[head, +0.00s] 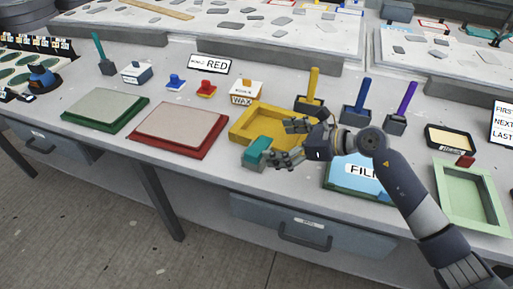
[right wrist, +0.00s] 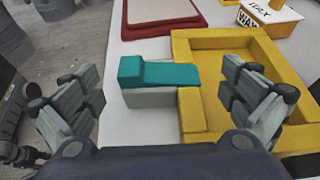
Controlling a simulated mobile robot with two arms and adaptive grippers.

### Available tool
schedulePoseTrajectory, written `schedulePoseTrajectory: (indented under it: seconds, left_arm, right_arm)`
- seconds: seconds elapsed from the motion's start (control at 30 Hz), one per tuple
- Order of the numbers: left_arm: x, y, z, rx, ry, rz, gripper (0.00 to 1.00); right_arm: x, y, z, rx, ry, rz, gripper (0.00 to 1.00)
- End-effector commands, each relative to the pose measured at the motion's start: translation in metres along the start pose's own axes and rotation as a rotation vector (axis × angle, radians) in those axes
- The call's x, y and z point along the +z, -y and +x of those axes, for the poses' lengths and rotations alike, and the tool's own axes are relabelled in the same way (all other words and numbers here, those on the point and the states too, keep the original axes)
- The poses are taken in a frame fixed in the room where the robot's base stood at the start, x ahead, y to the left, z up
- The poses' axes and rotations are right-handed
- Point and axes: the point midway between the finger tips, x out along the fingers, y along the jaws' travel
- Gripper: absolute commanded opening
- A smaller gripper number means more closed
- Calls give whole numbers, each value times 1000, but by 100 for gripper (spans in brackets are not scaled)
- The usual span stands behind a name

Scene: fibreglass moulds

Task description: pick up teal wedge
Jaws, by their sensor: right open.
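The teal wedge (head: 257,150) lies near the front edge of the bench, at the left front corner of the yellow mould frame. In the right wrist view the teal wedge (right wrist: 170,76) has a raised block at its left end and rests on a pale grey block (right wrist: 152,97). Its right end reaches to the yellow frame (right wrist: 188,108); whether they touch is unclear. My right gripper (head: 285,142) is open. In the right wrist view its two fingers (right wrist: 165,100) stand wide apart, with the wedge ahead between them and nothing held. My left gripper is not in view.
The yellow frame (head: 238,133) stands close beside the wedge. A red-rimmed mould (head: 138,147) and a green-rimmed mould (head: 72,122) lie to the left. A WAX box (head: 242,99) stands behind. A blue FILL panel (head: 342,183) and a pale green frame (head: 443,205) lie right.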

Motion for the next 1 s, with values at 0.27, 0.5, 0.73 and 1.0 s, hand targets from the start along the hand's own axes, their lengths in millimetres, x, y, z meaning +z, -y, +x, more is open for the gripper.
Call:
schedulePoseTrajectory:
  seconds: [0.27, 0.5, 0.73, 1.0]
  left_arm:
    - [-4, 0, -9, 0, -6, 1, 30]
    - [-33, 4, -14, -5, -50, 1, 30]
    - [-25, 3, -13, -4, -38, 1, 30]
    - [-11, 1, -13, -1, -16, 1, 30]
  right_arm:
    - [-2, -3, 27, 2, 3, 4, 100]
    - [-5, -3, 55, 0, 2, 3, 100]
    - [-6, -3, 57, -1, 1, 1, 100]
    - [-6, -3, 57, -1, 1, 2, 67]
